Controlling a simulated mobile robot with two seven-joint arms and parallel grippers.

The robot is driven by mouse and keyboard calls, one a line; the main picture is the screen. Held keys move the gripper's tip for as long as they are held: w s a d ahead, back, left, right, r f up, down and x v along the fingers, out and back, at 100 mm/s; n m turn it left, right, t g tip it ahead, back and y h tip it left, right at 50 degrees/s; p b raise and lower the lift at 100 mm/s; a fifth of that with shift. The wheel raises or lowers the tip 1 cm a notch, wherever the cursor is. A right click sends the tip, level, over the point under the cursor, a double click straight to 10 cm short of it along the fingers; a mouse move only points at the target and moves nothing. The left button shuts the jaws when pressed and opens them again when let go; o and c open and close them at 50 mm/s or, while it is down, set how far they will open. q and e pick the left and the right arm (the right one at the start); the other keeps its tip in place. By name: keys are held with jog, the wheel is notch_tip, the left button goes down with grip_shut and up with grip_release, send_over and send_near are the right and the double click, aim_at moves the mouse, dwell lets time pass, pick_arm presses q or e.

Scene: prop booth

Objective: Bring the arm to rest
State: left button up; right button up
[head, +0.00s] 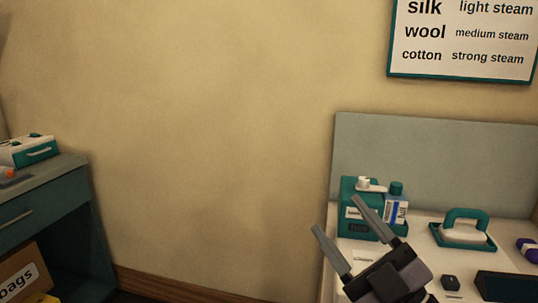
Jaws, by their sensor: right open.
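My right gripper (341,238) shows at the lower right of the head view, in front of the left part of a white table. Its two grey fingers point up and to the left and stand apart, with nothing between them. The dark gripper body is below them, near the bottom edge. My left gripper is not in the picture.
On the white table (421,215) stand a teal dispenser box (352,204), a bottle (396,207), a teal-handled iron (464,228) and a small dark block (450,283). A grey panel (440,160) backs it. A dark teal cabinet (60,195) stands left; bare wall lies between.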

jog(key=d+f+m+g+h, duration=0.1)
jog(key=d+f+m+h, duration=0.2)
jog(key=f, duration=0.3)
jog(key=s+d+f+m+g+h, duration=0.1)
jog(key=d+f+m+g+h, duration=0.1)
jog(key=d+f+m+h, duration=0.2)
jog(key=d+f+m+g+h, duration=0.1)
jog(key=d+f+m+h, duration=0.2)
jog(key=f+m+h, duration=0.2)
jog(key=shift+s+d+f+m+h, duration=0.1)
jog(key=shift+d+f+m+h, duration=0.1)
jog(key=shift+f+h, duration=0.6)
jog(key=shift+s+d+f+m+h, duration=0.15)
jog(key=shift+f+h, duration=0.25)
jog(key=shift+f, duration=0.65)
jog(key=s+d+f+m+g, duration=0.1)
jog(key=s+f+g, duration=0.5)
jog(key=s+f, duration=0.3)
jog(key=s+d+f+g, duration=0.1)
jog(key=s+f+g, duration=0.5)
jog(key=s, duration=0.4)
jog(key=w+a+f+t+y+p, duration=0.2)
jog(key=w+t+p, duration=0.4)
jog(key=t, duration=0.1)
jog(key=shift+w+a+f+p, duration=0.15)
jog(key=shift+a+f+p, duration=0.15)
jog(key=shift+a, duration=0.1)
